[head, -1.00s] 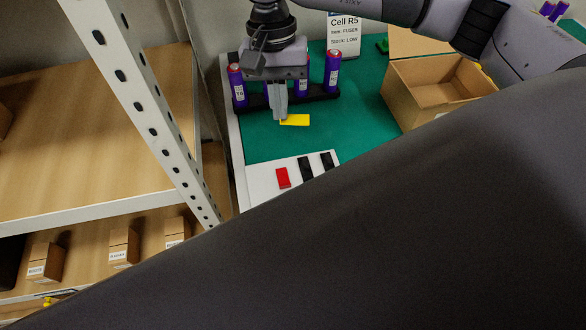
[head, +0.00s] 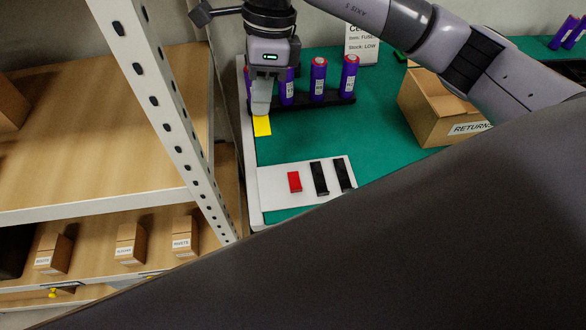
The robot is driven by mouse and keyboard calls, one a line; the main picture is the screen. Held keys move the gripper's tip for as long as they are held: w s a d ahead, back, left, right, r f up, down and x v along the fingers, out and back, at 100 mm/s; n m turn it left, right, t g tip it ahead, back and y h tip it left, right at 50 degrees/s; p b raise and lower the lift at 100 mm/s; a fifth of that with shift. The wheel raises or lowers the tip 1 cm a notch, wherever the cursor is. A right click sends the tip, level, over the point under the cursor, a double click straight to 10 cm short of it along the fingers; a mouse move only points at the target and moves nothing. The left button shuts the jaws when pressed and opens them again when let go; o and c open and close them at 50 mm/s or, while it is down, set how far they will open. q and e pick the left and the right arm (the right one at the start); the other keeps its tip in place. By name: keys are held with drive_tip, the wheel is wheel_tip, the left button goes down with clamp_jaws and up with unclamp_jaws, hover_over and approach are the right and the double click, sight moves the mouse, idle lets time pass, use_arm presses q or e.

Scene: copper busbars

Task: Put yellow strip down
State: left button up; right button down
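The yellow strip (head: 262,126) shows just below the fingertips of my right gripper (head: 261,112), near the left edge of the green mat (head: 340,126). The gripper points down and its fingers look shut on the strip's far end, which they hide. I cannot tell whether the strip touches the mat. A white board (head: 276,197) at the mat's front left holds a red strip (head: 294,182) and two black strips (head: 319,178). My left gripper is not in view.
Purple fuses (head: 318,80) stand in a black rack (head: 340,99) just behind and right of the gripper. An open cardboard box (head: 424,118) stands at the right. A shelf post (head: 170,110) rises at the left. The mat's middle is clear.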

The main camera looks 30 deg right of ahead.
sight(268, 177)
drive_tip(key=d+x, duration=0.1)
drive_tip(key=x, duration=0.5)
drive_tip(key=w+d+x, duration=0.1)
drive_tip(key=x, duration=0.5)
drive_tip(key=d+f+x, duration=0.1)
drive_tip(key=x, duration=0.5)
drive_tip(key=shift+w+d+p, duration=0.25)
drive_tip(key=shift+d+p, duration=0.1)
drive_tip(key=shift+p, duration=0.05)
drive_tip(key=shift+f, duration=0.2)
drive_tip(key=shift+f, duration=0.2)
drive_tip(key=c, duration=1.4)
unclamp_jaws()
drive_tip(key=shift+r, duration=0.1)
